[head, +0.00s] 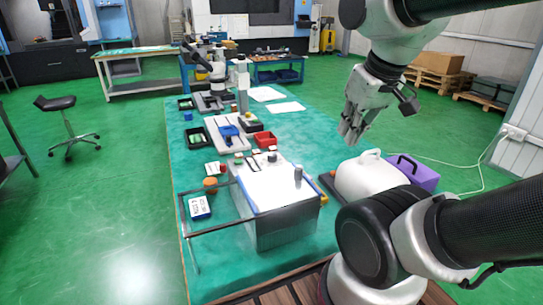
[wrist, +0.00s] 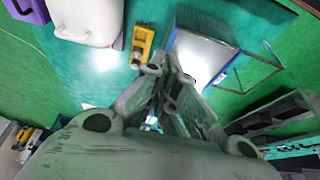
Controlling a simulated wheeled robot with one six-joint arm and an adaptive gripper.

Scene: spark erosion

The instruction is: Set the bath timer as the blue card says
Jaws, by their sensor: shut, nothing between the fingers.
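A blue-edged card (head: 200,207) with dark writing on white lies on the green table left of a metal bath (head: 285,228). The writing is too small to read. The bath has a pale top with a grey cylinder and small dark parts on it. I cannot tell which part is the timer. My gripper (head: 350,133) is shut and empty, raised above the table behind and right of the bath. In the wrist view my fingers (wrist: 165,66) are together, and the bath's bright top (wrist: 205,50) shows beyond them.
A white canister (head: 368,178) and a purple box (head: 425,176) stand right of the bath. A yellow object (wrist: 142,44) lies between canister and bath. A thin frame (head: 215,229) stands at the bath's front left. A red bin (head: 265,139) stands behind it.

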